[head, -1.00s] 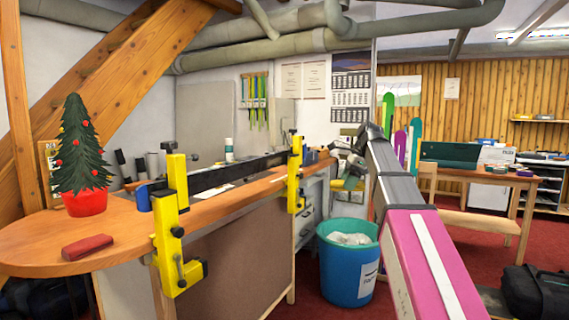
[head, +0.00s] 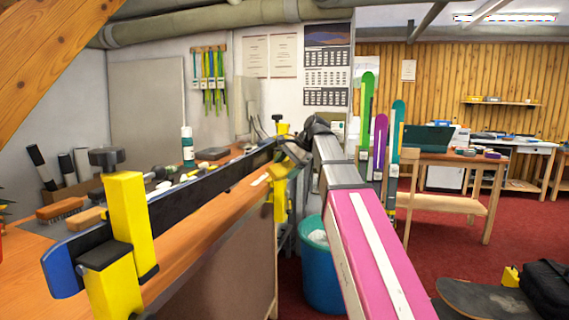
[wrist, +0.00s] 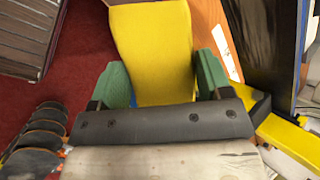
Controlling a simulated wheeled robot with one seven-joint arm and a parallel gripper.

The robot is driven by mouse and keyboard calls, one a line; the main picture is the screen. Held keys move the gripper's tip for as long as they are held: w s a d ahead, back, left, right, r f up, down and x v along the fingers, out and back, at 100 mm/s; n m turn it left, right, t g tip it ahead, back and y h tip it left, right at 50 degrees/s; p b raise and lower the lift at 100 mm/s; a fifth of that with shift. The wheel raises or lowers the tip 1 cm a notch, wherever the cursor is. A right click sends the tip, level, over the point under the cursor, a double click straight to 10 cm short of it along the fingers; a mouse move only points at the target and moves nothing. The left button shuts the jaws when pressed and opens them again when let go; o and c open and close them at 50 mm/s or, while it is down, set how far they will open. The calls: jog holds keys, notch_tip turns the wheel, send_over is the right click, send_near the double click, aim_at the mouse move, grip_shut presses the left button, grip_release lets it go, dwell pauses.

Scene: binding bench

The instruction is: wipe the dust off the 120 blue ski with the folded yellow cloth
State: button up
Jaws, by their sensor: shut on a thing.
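A long dark ski with a blue end (head: 62,265) lies along the workbench, held in yellow clamps (head: 130,215). Its number and any dust are too small to tell. My gripper (wrist: 163,78) is shut on the folded yellow cloth (wrist: 150,35), which sits between its green fingers in the wrist view. In the head view the gripper is small and partly hidden by my arm, close to the far end of the ski. The dark ski (wrist: 268,40) also shows at the right in the wrist view, apart from the cloth.
The wooden bench (head: 220,215) carries brushes (head: 60,208) and a white bottle (head: 187,143). A blue bin (head: 318,275) stands beside it. Upright skis (head: 366,110) stand behind my arm. A skateboard (head: 485,303) and black bag (head: 548,285) lie on the red floor at right.

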aim_at(263, 157)
jog(key=n+y, duration=0.3)
jog(key=shift+a+f+n, duration=0.15)
jog(key=shift+a+n, duration=0.1)
jog(key=shift+n, duration=0.15)
jog(key=n+g+y, duration=0.1)
jog(key=n+y, duration=0.2)
jog(key=shift+w+a, duration=0.1)
jog(key=shift+w, duration=0.05)
jog(key=n+y, duration=0.1)
jog(key=r+n+g+y, duration=0.1)
jog(key=shift+y, duration=0.4)
jog(key=shift+d+r+n+g+y, duration=0.3)
jog(key=shift+d+r+n+y, duration=0.15)
jog(key=shift+y, duration=0.45)
jog(key=shift+w+a+f, duration=0.1)
jog(key=shift+w+a, duration=0.2)
jog(key=shift+a, duration=0.6)
jog(key=shift+w+a+r, duration=0.1)
jog(key=shift+w+a, duration=0.25)
jog(key=shift+a, duration=0.6)
jog(key=shift+w+a+f, duration=0.1)
jog(key=shift+w+a, duration=0.2)
jog(key=shift+a, duration=0.6)
jog(key=shift+w+a, duration=0.2)
jog(key=shift+a, duration=0.3)
jog(key=shift+w+a, duration=0.15)
jog(key=shift+a, duration=0.3)
